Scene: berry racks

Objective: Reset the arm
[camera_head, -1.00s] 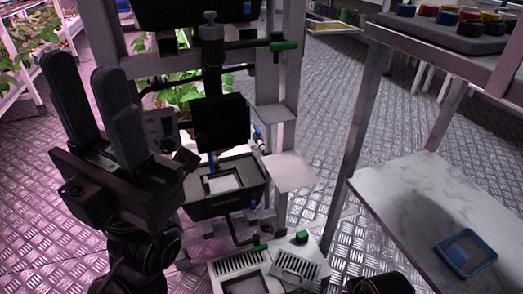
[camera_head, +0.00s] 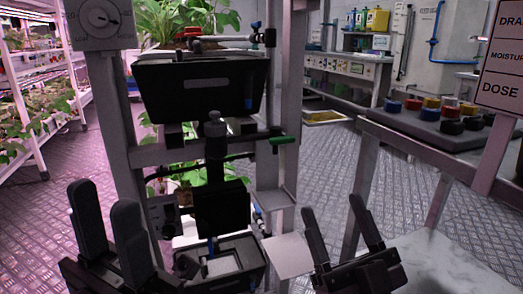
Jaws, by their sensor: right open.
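My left gripper (camera_head: 107,226) is at the lower left, its two dark fingers pointing up and standing apart with nothing between them. My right gripper (camera_head: 343,231) is at the lower middle right, in front of the white-topped table. Its two fingers are spread and empty. Both grippers are in free air as far as I can see, and the lower parts of both arms are cut off by the bottom edge.
A metal rack with a dark tray (camera_head: 200,88) and berry plants (camera_head: 185,20) stands ahead. A bench with coloured knobs (camera_head: 450,112) is at the right, above a white table (camera_head: 450,262). Patterned metal floor (camera_head: 325,165) lies open between rack and bench.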

